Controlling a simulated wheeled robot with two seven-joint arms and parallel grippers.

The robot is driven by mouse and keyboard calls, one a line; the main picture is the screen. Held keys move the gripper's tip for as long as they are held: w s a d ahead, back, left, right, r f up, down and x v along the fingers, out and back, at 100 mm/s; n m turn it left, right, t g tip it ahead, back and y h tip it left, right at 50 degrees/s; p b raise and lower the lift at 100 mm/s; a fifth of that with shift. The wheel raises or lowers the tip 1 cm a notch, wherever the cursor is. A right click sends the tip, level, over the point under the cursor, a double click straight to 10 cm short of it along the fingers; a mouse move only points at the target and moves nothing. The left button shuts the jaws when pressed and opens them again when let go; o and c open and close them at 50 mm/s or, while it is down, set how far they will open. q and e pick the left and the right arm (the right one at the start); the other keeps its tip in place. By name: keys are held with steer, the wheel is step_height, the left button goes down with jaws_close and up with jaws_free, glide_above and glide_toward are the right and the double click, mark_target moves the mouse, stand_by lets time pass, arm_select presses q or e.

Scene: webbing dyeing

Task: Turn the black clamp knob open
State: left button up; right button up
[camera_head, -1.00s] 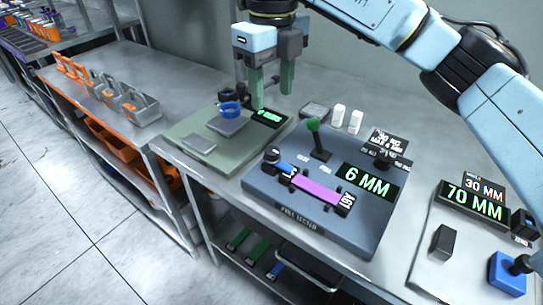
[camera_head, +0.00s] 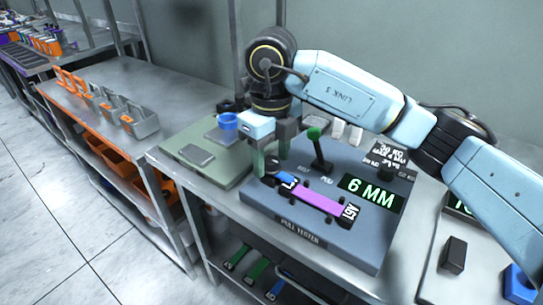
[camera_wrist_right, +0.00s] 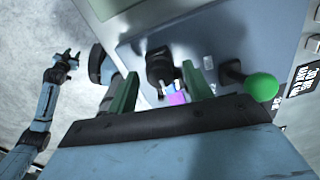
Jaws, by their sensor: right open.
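The pull tester (camera_head: 300,222) is a blue-grey block with a purple webbing strip (camera_head: 318,201) on it and a display reading 6 MM (camera_head: 370,192). The black clamp knob at its left end is mostly hidden behind my right gripper (camera_head: 271,160) in the head view. In the right wrist view the black knob (camera_wrist_right: 160,67) shows between the two green fingers of the right gripper (camera_wrist_right: 162,88), which are open and apart from it.
A green-balled lever (camera_head: 314,134) stands right beside the right gripper; it also shows in the wrist view (camera_wrist_right: 262,87). A black block (camera_head: 454,254) stands at the right.

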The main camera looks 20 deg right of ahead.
steer(key=c, duration=1)
